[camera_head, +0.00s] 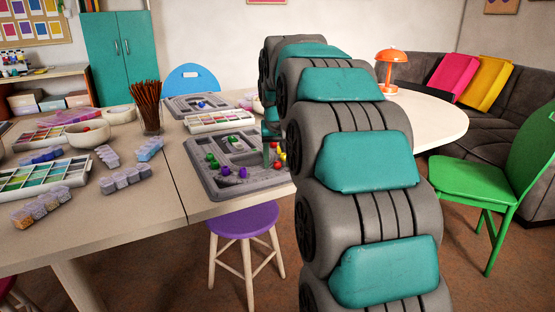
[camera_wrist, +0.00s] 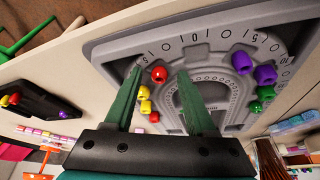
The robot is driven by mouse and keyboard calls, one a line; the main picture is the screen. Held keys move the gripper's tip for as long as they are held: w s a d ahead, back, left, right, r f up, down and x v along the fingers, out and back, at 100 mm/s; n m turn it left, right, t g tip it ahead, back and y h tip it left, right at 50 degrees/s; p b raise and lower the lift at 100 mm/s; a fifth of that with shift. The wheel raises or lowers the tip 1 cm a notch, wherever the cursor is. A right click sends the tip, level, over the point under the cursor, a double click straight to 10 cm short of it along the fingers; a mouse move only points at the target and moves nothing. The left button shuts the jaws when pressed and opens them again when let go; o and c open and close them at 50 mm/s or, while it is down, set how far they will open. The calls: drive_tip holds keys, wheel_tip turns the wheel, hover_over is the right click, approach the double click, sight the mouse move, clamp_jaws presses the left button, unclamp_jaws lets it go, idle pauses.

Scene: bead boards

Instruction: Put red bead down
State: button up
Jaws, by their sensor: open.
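A red bead (camera_wrist: 158,74) sits on the grey bead board (camera_wrist: 110,50), between the fingertips of my gripper (camera_wrist: 160,73) in the wrist view. My gripper is open, with a finger on either side of the bead; whether either finger touches it is unclear.
A black tray (camera_wrist: 45,103) with red and yellow beads lies to the left. A brush pot (camera_head: 150,120), sorting trays and a second board (camera_head: 180,106) stand nearby.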

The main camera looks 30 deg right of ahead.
drive_tip(key=shift+s+r, duration=0.1)
drive_tip(key=shift+r, duration=0.45)
drive_tip(key=v, duration=1.1)
drive_tip(key=shift+r, duration=0.15)
drive_tip(key=shift+s+a, duration=0.1)
drive_tip(key=s+a+f+n+g, duration=0.1)
drive_tip(key=s+a+f+g, duration=0.1)
drive_tip(key=s+a+f, duration=0.3)
drive_tip(key=s+a+f+n+g+y, duration=0.1)
drive_tip(key=s+a+f, duration=0.4)
drive_tip(key=s+f, duration=0.9)
drive_tip(key=s+a+f+n+g, duration=0.2)
drive_tip(key=s+a+f, duration=0.3)
drive_tip(key=s+f, duration=0.5)
drive_tip(key=s+g, duration=0.1)
drive_tip(key=s, duration=0.6)
drive_tip(key=shift+a+y, duration=0.2)
drive_tip(key=shift+y, duration=0.1)
